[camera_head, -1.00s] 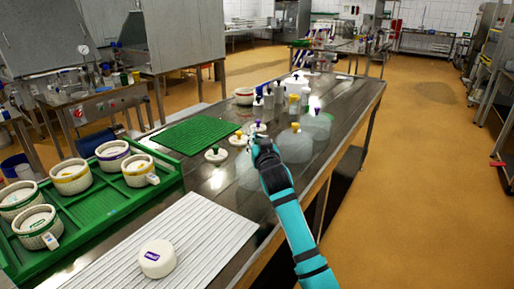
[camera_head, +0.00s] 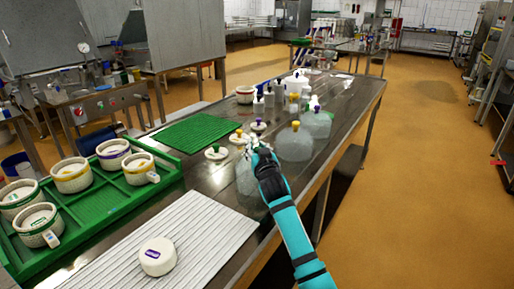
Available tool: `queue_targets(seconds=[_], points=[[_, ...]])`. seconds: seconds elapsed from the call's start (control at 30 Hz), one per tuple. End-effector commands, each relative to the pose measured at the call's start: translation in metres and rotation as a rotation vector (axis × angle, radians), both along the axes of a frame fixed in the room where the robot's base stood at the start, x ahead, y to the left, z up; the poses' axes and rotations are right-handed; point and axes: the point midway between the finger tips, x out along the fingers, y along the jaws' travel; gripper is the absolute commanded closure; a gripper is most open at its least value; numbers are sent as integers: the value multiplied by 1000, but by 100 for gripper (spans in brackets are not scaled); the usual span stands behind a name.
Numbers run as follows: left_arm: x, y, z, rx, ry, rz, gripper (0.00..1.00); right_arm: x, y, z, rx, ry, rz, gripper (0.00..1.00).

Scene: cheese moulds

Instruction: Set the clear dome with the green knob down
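A clear dome (camera_head: 246,181) shows just below and left of my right gripper (camera_head: 256,151). Its knob is hidden by the gripper, so I cannot see the green. I cannot tell whether its rim touches the steel table (camera_head: 214,181). The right gripper is over the top of this dome, small and dark, and its fingers are too unclear to tell open from shut. Two other clear domes stand behind to the right, one with a yellow knob (camera_head: 295,125) and one with a purple knob (camera_head: 316,109). My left gripper is not in view.
Small white lids with green (camera_head: 215,153), yellow (camera_head: 238,138) and purple (camera_head: 258,126) knobs lie behind the gripper. A green mat (camera_head: 195,133), a green tray (camera_head: 112,203) of moulds and a ribbed white board (camera_head: 205,232) with a white cheese (camera_head: 158,257) lie to the left.

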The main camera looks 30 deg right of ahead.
Motion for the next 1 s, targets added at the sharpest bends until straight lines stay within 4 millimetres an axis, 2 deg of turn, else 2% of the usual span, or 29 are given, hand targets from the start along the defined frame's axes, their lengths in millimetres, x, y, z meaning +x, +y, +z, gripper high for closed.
queue_targets(seconds=[0.1, 0.4, 0.47, 0.57, 0.8, 1.0], points=[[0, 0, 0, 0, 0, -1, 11, 0, 0, 0, 0, 1, 0, 63], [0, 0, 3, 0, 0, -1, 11, 0, 0, 5, -1, -1, 1, 63], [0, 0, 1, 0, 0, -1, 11, -5, 3, 3, 0, 0, 2, 63], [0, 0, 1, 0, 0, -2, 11, -20, 9, 2, 1, 0, 2, 63], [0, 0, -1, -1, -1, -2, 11, -69, 29, 2, 1, 0, 2, 63], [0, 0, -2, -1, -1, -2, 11, -99, 41, 2, 0, 1, 1, 63]])
